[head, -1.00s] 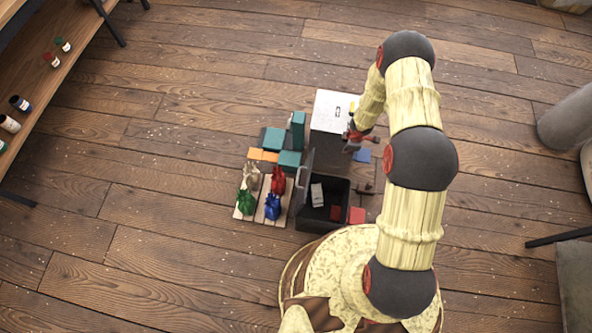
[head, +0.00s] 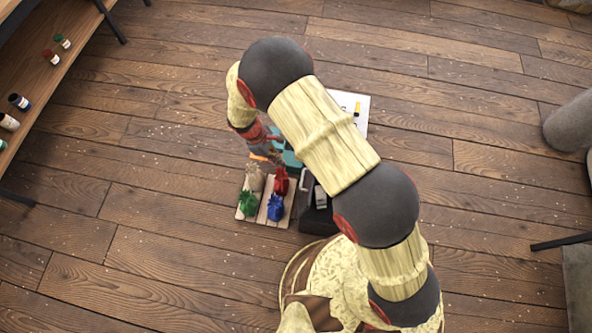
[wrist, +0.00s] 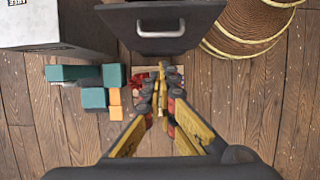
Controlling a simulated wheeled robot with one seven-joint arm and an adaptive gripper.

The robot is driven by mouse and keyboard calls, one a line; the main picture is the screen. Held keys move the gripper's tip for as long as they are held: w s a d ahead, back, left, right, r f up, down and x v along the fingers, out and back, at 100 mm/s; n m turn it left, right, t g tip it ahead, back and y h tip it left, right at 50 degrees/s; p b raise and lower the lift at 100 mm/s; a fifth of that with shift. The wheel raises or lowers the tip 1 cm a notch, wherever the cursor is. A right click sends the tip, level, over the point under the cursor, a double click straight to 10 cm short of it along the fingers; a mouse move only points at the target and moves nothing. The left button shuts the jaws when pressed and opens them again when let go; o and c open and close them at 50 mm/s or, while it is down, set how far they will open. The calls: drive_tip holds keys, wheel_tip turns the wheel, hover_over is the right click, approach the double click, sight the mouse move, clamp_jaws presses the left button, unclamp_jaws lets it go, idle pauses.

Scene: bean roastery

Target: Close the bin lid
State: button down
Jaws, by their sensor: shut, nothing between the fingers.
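The dark bin (head: 316,224) stands in front of my base in the head view, mostly hidden by my arm. A little of its inside shows, with a pale item in it. Its dark lid (head: 304,196) stands raised on the bin's left side. In the wrist view the lid (wrist: 158,42) is a dark panel with a grey handle at the top middle. My gripper (wrist: 162,72) is shut and empty, its fingertips just below the lid's edge in that picture. In the head view my gripper (head: 272,156) hangs left of the bin, partly blurred; I cannot tell whether it touches anything.
A slatted board (head: 246,212) with green, blue, red and beige figurines lies left of the bin. Teal blocks (wrist: 94,97) and orange blocks (wrist: 115,104) lie beside it. A white-topped cabinet (head: 361,103) stands behind. Open plank floor lies farther left.

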drive_tip(key=d+b+x, duration=0.1)
drive_tip(key=b+x, duration=0.1)
drive_tip(key=x, duration=0.4)
drive_tip(key=d+r+b+x, duration=0.1)
drive_tip(key=b+x, duration=0.1)
drive_tip(key=x, duration=0.4)
drive_tip(key=shift+s+d+f+b, duration=0.2)
drive_tip(key=shift+d+f+b, duration=0.15)
drive_tip(key=shift+d, duration=0.1)
drive_tip(key=shift+d+r, duration=0.1)
drive_tip(key=shift+d, duration=0.3)
